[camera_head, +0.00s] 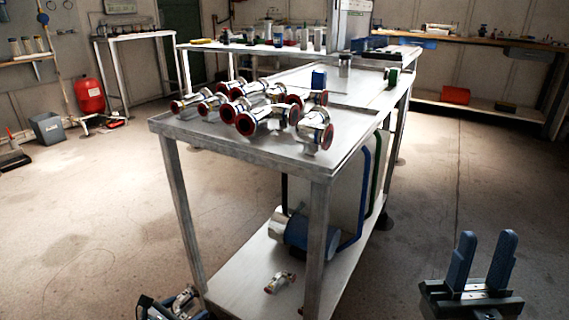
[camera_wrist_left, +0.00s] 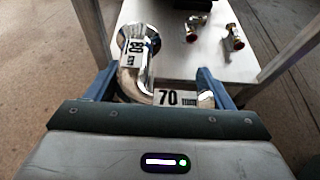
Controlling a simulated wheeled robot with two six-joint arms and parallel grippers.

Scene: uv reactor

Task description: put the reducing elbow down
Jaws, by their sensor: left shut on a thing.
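My left gripper (camera_head: 180,304) is low at the bottom left of the head view, beside the near left leg of the steel table. It is shut on the reducing elbow, a shiny metal bend (camera_wrist_left: 136,65) with labels reading 80 and 70. In the left wrist view the two blue fingers (camera_wrist_left: 160,88) stand on either side of the elbow, its wide flanged end pointing away. The lower end is partly hidden by the gripper body. My right gripper (camera_head: 483,262) is open and empty at the bottom right, over bare floor.
The steel table (camera_head: 255,155) carries several shiny fittings with red-rimmed ends (camera_head: 268,121) on its near half. Its lower shelf (camera_head: 240,287) holds a blue-and-silver motor (camera_head: 308,232) and small fittings (camera_head: 280,283). The shelf's near left part is bare. Table legs (camera_head: 183,225) stand close to my left gripper.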

